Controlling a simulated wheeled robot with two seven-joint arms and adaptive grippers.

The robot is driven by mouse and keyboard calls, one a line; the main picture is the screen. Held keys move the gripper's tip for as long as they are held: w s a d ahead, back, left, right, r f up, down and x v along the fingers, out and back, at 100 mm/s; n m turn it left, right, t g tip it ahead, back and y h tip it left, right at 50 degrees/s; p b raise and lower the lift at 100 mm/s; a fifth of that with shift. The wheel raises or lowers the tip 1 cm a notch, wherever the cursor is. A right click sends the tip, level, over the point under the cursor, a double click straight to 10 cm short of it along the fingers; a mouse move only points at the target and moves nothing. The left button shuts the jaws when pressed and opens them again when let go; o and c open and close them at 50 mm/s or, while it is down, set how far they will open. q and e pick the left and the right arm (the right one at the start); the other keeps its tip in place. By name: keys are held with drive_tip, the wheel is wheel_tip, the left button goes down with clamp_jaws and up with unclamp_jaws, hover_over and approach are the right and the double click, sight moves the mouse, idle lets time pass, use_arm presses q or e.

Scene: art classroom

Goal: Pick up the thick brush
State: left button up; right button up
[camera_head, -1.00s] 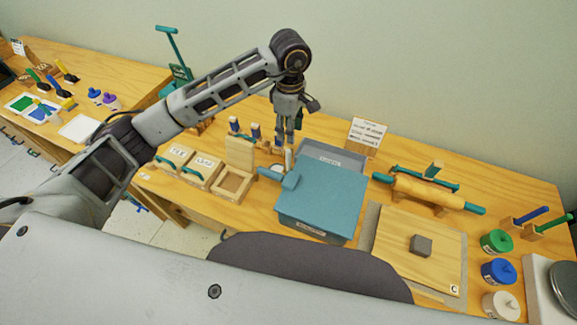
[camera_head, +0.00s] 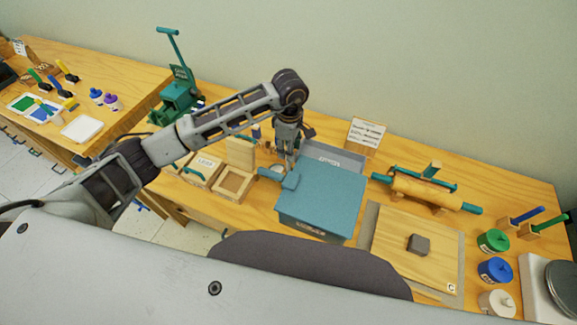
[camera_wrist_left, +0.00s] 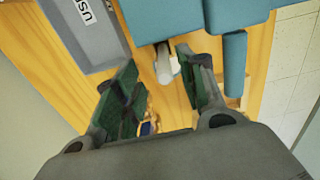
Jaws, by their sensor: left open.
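My left gripper (camera_head: 286,165) points down behind the teal lidded box, its fingers partly hidden in the head view. In the left wrist view the gripper (camera_wrist_left: 158,60) is open. A pale, thick, round-ended rod (camera_wrist_left: 165,62) shows between and beyond its fingertips; it may be the thick brush, but I cannot tell for sure. I see no contact with it. A wooden holder with a blue part (camera_wrist_left: 148,126) shows low between the fingers. Other handles, blue (camera_head: 527,214) and green (camera_head: 550,223), stand in holders at the far right.
The teal box (camera_head: 322,195) and a grey tray (camera_head: 332,157) are close beside the gripper. Wooden boxes (camera_head: 234,183) stand to the left. A rolling pin (camera_head: 425,190) and a board (camera_head: 405,255) lie right. The wall is close behind the table.

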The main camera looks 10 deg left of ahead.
sight(288, 165)
use_arm(q)
drive_tip(key=shift+f, duration=0.1)
drive_tip(key=shift+s+f+p, duration=0.15)
drive_tip(key=shift+f+p, duration=0.15)
drive_tip(key=shift+f, duration=0.15)
wheel_tip(288, 165, down, 2)
drive_tip(key=shift+s+a+p, duration=0.1)
drive_tip(key=shift+s+p, duration=0.05)
drive_tip(key=shift+p, duration=0.25)
drive_tip(key=shift+f, duration=1.05)
clamp_jaws()
